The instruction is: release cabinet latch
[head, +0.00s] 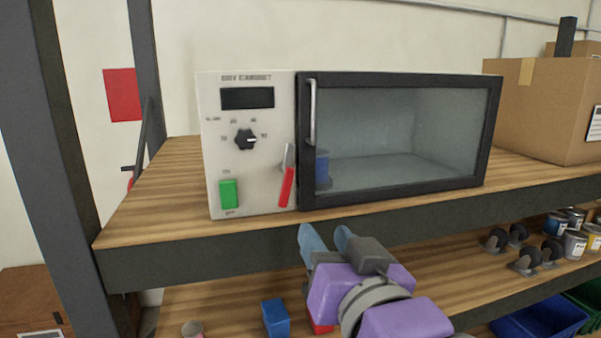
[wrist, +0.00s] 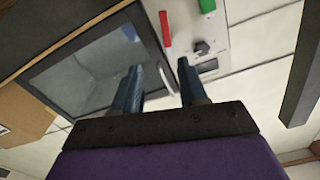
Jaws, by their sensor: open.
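The white dry cabinet (head: 250,110) stands on the wooden shelf with its dark-framed glass door (head: 400,125) closed. The latch (head: 287,187) has a red handle and a grey upper part, on the panel just left of the door. It also shows in the wrist view as a red bar (wrist: 165,30). My gripper (head: 324,236) has blue fingers, open and empty. In the head view it is below and slightly right of the latch, overlapping the shelf's front edge. In the wrist view the latch lies beyond the fingertips (wrist: 160,66), apart from them.
The panel also has a black knob (head: 245,139) and a green switch (head: 228,193). A vertical handle (head: 312,112) is on the door's left side. A cardboard box (head: 545,108) stands at right. A dark rack post (head: 57,150) rises at left. The lower shelf holds casters and cans.

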